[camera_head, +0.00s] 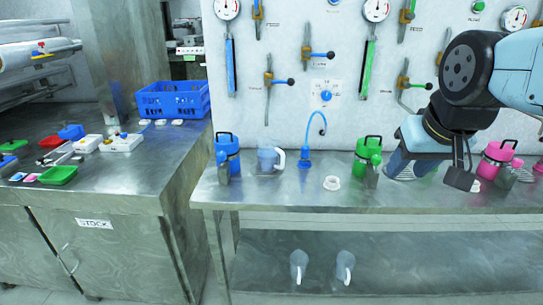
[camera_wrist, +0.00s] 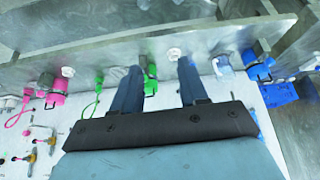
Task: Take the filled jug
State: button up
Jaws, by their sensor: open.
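The jug with a white handle (camera_head: 268,159) stands upright on the steel bench, looking pale blue, between a blue container (camera_head: 227,155) and a blue spout (camera_head: 305,155). It appears small and pale in the wrist view (camera_wrist: 223,65); its fill level is hard to make out. Two similar jugs, the left lower-shelf jug (camera_head: 299,266) and the right lower-shelf jug (camera_head: 345,267), stand under the bench. My gripper (camera_head: 461,176) hangs over the right part of the bench, well right of the jug. In the wrist view its two fingers (camera_wrist: 158,75) are apart with nothing held.
A green container (camera_head: 367,157) stands between the jug and my gripper. A white ring (camera_head: 332,183) lies on the bench near it. A pink container (camera_head: 495,160) stands at right. Valves and gauges cover the back wall. A blue crate (camera_head: 173,100) sits on the left counter.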

jog(key=shift+o, duration=0.8)
jog(key=shift+w, duration=0.15)
jog(key=o, duration=0.9)
jog(key=w+a+f+t, duration=0.1)
jog(key=w, duration=0.3)
jog(key=w+a+f+n+t, duration=0.1)
jog(key=w, duration=0.4)
jog(key=w+a+f, duration=0.1)
jog(key=w+a, duration=0.1)
jog(key=w, duration=0.3)
jog(key=shift+w+f+t+y, duration=0.1)
jog(key=shift+f+t+y, duration=0.05)
jog(key=shift+t+y, duration=0.2)
jog(key=n+t+y, duration=0.3)
jog(key=t+y, duration=0.3)
jog(key=t, duration=0.3)
send_near(271, 151)
jog(key=shift+h, duration=0.25)
jog(key=x, duration=1)
jog(key=shift+w+a, duration=0.15)
jog(key=shift+w, duration=0.1)
